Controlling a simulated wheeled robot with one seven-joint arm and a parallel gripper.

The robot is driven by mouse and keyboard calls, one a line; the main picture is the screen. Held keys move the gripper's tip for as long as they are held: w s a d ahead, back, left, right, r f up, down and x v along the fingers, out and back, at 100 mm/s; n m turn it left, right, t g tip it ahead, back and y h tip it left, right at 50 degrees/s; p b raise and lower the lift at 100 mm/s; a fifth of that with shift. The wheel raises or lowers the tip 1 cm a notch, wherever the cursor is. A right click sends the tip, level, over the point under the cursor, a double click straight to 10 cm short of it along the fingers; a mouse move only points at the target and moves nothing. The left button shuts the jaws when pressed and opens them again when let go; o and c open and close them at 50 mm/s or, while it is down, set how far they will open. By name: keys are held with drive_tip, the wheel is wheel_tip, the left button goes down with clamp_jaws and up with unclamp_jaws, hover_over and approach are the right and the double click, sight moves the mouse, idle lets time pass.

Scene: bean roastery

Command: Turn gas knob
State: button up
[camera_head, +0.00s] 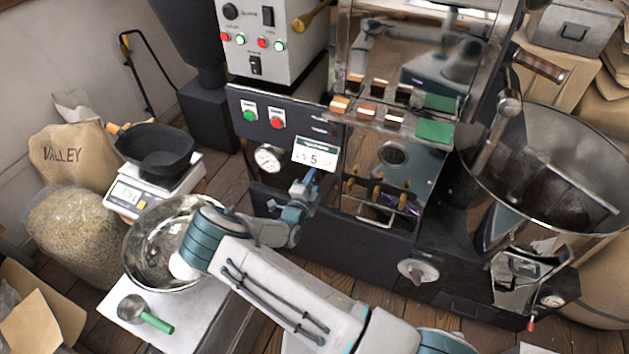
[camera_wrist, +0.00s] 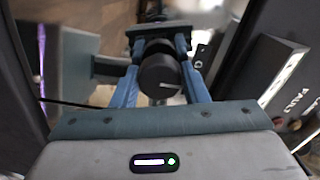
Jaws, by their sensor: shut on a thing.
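My gripper (camera_head: 311,177) is at the front of the dark roaster panel, just below the small green-and-white sign. In the wrist view its two blue fingers (camera_wrist: 158,48) are shut on a round black knob (camera_wrist: 160,74), one on each side. The knob has a short white line on its face, pointing right in that view. In the head view the fingers hide the knob.
A pressure gauge (camera_head: 268,158) and a panel with green and red buttons (camera_head: 262,116) are close by my gripper. A metal bowl (camera_head: 152,244) sits beside my arm. A large round cooling drum (camera_head: 470,152) stands at the right.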

drive_tip(key=o, duration=1)
drive_tip(key=shift+c, duration=0.2)
drive_tip(key=v, duration=1.4)
drive_tip(key=shift+d+r, duration=0.1)
